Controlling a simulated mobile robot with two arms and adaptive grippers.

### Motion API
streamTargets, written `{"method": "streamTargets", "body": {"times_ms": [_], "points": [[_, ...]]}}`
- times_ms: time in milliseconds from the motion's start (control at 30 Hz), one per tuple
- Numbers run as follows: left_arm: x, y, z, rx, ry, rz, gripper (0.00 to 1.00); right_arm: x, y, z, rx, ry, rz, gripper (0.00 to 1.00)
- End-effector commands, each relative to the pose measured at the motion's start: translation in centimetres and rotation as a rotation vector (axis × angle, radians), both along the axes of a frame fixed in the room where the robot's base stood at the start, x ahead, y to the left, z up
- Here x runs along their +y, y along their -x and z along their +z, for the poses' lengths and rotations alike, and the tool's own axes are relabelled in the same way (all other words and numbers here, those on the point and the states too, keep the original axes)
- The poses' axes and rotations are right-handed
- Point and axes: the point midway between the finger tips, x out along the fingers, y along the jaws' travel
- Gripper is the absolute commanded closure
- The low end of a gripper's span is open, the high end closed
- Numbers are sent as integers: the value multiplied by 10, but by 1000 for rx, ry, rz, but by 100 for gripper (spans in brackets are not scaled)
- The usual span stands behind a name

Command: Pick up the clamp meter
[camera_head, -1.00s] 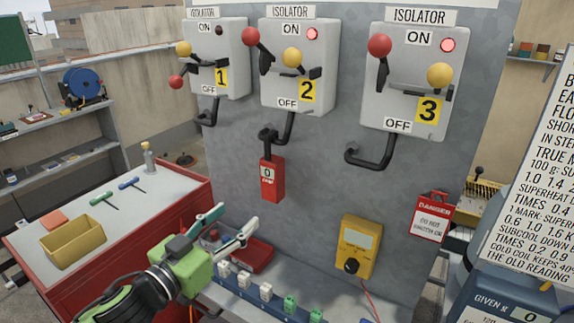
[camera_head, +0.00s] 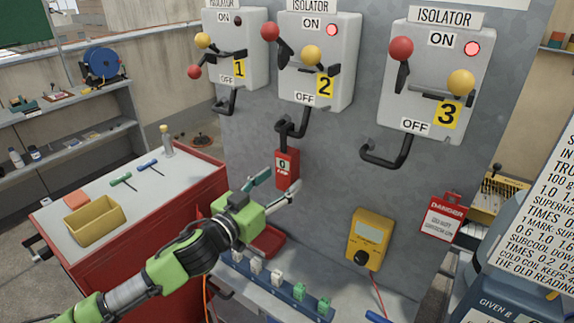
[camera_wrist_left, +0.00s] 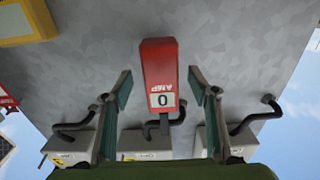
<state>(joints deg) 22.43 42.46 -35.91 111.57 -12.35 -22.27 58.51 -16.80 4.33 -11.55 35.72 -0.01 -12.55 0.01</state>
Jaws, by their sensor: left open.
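The clamp meter (camera_head: 288,160) is a small red box with a display reading 0. It hangs upright by a dark clamp end below the isolator 2 handle, against the grey panel. My left gripper (camera_head: 282,183) is open at its lower end, and a fingertip overlaps the meter's bottom in the head view. In the left wrist view the clamp meter (camera_wrist_left: 160,68) appears upside down, in the gap between the two open fingers of my left gripper (camera_wrist_left: 159,72). Neither finger visibly grips it. My right gripper is not in view.
Isolator boxes 1 (camera_head: 238,45), 2 (camera_head: 325,60) and 3 (camera_head: 440,75) jut from the panel, with dark handles below. A yellow meter (camera_head: 371,235) and a red danger tag (camera_head: 444,218) are to the right. A red-sided bench (camera_head: 150,235) stands left.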

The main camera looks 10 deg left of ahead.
Motion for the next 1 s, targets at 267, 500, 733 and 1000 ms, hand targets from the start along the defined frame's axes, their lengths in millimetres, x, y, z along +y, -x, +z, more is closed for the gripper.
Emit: {"method": "streamTargets", "body": {"times_ms": [267,500,733,1000], "points": [[-12,-34,1,-1,0,2,46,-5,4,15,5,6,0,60],[-14,-37,-1,0,0,1,46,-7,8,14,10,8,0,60],[-13,-36,-1,0,0,1,90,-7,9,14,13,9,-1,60],[-13,-37,0,-2,0,1,93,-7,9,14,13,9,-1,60]]}}
